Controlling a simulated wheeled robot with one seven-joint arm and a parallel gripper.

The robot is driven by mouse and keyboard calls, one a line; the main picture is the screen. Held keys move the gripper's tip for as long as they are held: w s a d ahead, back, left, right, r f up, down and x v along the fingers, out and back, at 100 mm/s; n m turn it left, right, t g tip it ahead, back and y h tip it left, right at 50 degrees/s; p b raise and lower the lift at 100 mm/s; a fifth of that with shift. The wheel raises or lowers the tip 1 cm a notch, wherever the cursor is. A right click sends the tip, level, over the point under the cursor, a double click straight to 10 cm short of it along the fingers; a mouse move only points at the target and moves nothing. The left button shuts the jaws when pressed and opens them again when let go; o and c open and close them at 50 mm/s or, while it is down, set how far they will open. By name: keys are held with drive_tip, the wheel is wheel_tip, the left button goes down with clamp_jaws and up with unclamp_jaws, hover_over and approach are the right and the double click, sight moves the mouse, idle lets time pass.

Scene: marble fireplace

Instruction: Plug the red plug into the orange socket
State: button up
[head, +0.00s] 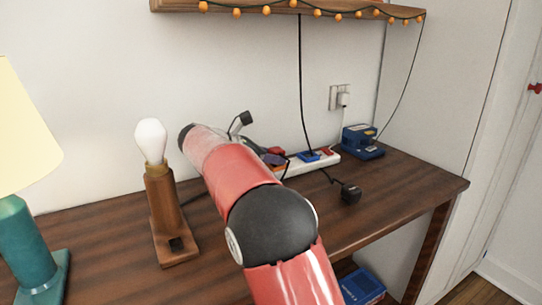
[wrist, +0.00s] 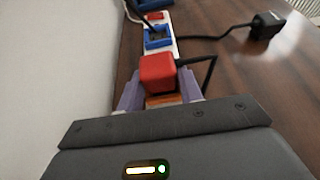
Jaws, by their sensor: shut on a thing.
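The red plug (wrist: 157,72) is held between the purple fingers of my gripper (wrist: 158,90) in the wrist view. Its black cord leaves to the right. The orange socket (wrist: 163,101) shows as a strip just on the near side of the plug, between the fingers; most of it is hidden. I cannot tell whether the plug touches the socket or is seated in it. In the head view my arm hides most of the gripper, and a bit of the red plug (head: 276,150) shows beside the white power strip (head: 329,159).
A blue socket (wrist: 158,38) lies beyond the plug on the strip. A loose black plug (head: 350,193) lies on the wooden table (head: 400,180). A blue device (head: 362,141) stands at the back right. A bulb lamp (head: 160,200) and a teal lamp (head: 28,245) stand left.

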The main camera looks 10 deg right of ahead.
drive_tip(key=shift+f, duration=0.5)
